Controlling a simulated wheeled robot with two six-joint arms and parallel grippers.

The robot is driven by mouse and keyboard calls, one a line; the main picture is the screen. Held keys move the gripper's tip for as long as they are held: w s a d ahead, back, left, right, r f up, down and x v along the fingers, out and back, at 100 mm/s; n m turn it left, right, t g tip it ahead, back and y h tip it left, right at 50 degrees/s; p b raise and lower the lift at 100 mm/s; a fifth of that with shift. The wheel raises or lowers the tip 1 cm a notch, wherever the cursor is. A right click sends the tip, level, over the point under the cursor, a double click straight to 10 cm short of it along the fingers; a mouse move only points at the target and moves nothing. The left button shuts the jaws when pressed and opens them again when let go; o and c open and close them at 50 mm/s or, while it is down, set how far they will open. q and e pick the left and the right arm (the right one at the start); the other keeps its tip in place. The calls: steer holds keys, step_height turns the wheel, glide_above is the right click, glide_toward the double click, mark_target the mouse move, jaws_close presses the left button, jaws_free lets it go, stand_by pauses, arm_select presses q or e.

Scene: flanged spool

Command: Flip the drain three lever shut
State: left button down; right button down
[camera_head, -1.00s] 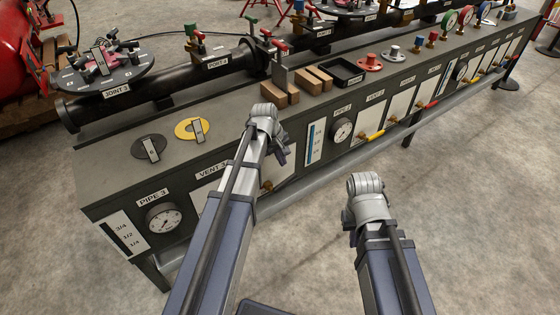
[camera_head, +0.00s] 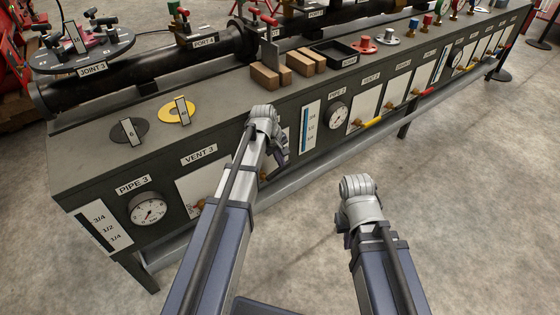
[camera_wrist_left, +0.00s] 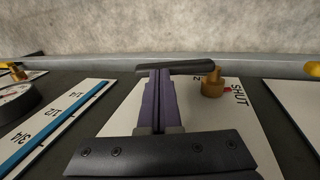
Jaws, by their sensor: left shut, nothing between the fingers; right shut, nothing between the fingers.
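In the left wrist view a white panel (camera_wrist_left: 120,118) carries a brass valve stem (camera_wrist_left: 212,84), with the word SHUT and a red mark beside it. A dark bar (camera_wrist_left: 190,67), apparently the lever's handle, runs left from the stem, roughly level. My left gripper (camera_wrist_left: 158,80) is shut and empty. Its purple fingers overlap the bar's left part; whether they touch it I cannot tell. In the head view my left gripper (camera_head: 280,152) covers most of this panel, and the brass stem (camera_head: 264,177) shows below it. My right gripper (camera_head: 341,226) is mostly hidden by its wrist, over open floor, away from the bench.
The VENT 3 panel (camera_head: 190,186) is left of my left arm; a blue-striped gauge (camera_head: 310,126) is right of it. Wooden blocks (camera_head: 270,76) and a black tray (camera_head: 335,50) sit on the bench top. The floor (camera_head: 470,170) in front is clear.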

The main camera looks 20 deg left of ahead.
arm_select(q)
steer(key=shift+w+d+f+b, duration=0.1)
steer(key=shift+w+f+b, duration=0.05)
steer(key=shift+f+b, duration=0.15)
steer(key=shift+w+d+f+g+y+b, duration=0.35)
steer(key=shift+w+f+g+b, duration=0.2)
steer(key=shift+f, duration=0.2)
steer(key=shift+s, duration=0.15)
steer(key=shift+r, duration=0.15)
step_height(320, 180, up, 14)
steer(key=p, duration=1.4)
